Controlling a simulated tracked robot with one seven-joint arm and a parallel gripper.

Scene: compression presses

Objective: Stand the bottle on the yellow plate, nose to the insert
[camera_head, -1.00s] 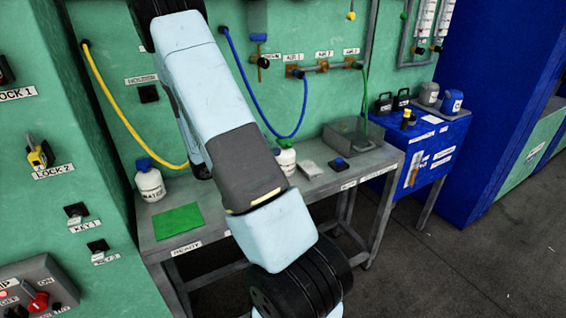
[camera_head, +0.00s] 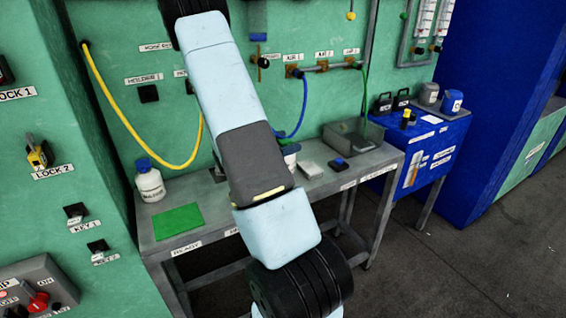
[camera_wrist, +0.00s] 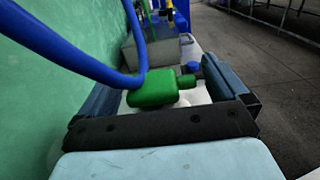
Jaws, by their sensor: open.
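In the wrist view, a bottle with a green cap (camera_wrist: 152,89) stands between the two fingers of my gripper (camera_wrist: 165,92). Its stubby green nose (camera_wrist: 187,81) points right, and a little of its white body shows below. The fingers are open, one on each side of it; I cannot tell whether either touches it. A white bottle with a blue cap (camera_head: 149,184) stands at the left of the bench, and another white bottle (camera_head: 291,158) is partly hidden behind my arm. I see no yellow plate or insert.
A green plate (camera_head: 178,221) lies on the grey bench (camera_head: 225,190). A grey box (camera_head: 345,140) stands at its right end. A blue hose (camera_wrist: 85,52) crosses close above my gripper in the wrist view. A yellow hose (camera_head: 108,118) hangs on the green wall. A blue cabinet (camera_head: 425,150) stands farther right.

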